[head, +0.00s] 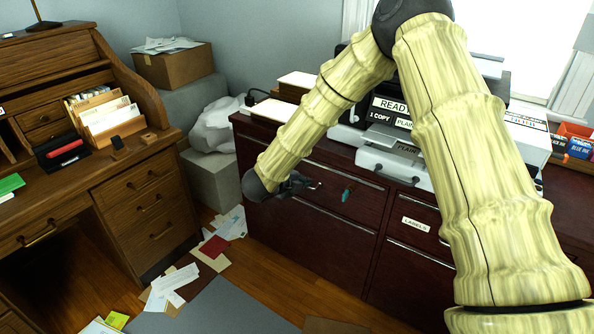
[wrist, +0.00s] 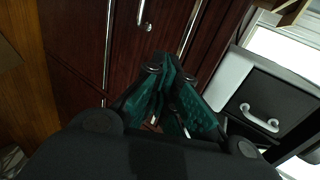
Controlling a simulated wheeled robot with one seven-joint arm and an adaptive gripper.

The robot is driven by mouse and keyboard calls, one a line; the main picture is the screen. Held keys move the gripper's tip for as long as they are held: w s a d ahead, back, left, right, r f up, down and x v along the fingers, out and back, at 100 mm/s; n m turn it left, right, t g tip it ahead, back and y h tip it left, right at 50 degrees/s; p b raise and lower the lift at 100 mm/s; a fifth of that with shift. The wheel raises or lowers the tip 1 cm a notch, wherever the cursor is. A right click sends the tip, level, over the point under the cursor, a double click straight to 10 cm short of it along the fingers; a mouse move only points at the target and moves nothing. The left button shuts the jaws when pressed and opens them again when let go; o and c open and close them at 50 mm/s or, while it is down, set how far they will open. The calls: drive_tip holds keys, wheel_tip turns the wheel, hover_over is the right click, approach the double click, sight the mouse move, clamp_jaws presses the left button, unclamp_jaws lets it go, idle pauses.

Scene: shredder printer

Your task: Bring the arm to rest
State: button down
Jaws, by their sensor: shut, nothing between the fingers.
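My arm (head: 460,150) reaches across the right half of the head view, bent at an elbow near the top. Its lower link slopes down to the left to the wrist. My gripper (head: 312,185) hangs in front of the dark red cabinet (head: 300,235) and points to the right. In the wrist view my gripper (wrist: 168,118) shows its green-padded fingers drawn together, with nothing held. Cabinet fronts and metal handles lie beyond the fingers. I cannot tell the exact gap between the fingers and the cabinet.
A printer (head: 395,165) stands on the cabinet, partly behind my arm. A wooden desk (head: 150,205) stands at the left. Papers (head: 175,285) lie scattered on the floor. A cardboard box (head: 175,65) and a white bag (head: 215,125) are at the back.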

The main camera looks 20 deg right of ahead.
drive_tip(key=s+a+f+n+y+p, duration=0.3)
drive_tip(key=s+f+n+y+p, duration=0.3)
drive_tip(key=s+f+n, duration=1.1)
drive_tip(key=s+f+n+g+y+p, duration=0.2)
drive_tip(key=s+n+g+p, duration=0.3)
drive_tip(key=s, duration=2.8)
drive_tip(key=n+g+y, duration=0.1)
drive_tip(key=n+g, duration=0.1)
drive_tip(key=n, duration=0.4)
drive_tip(key=shift+s+f, duration=0.2)
drive_tip(key=shift+s, duration=0.15)
drive_tip(key=shift+a, duration=0.1)
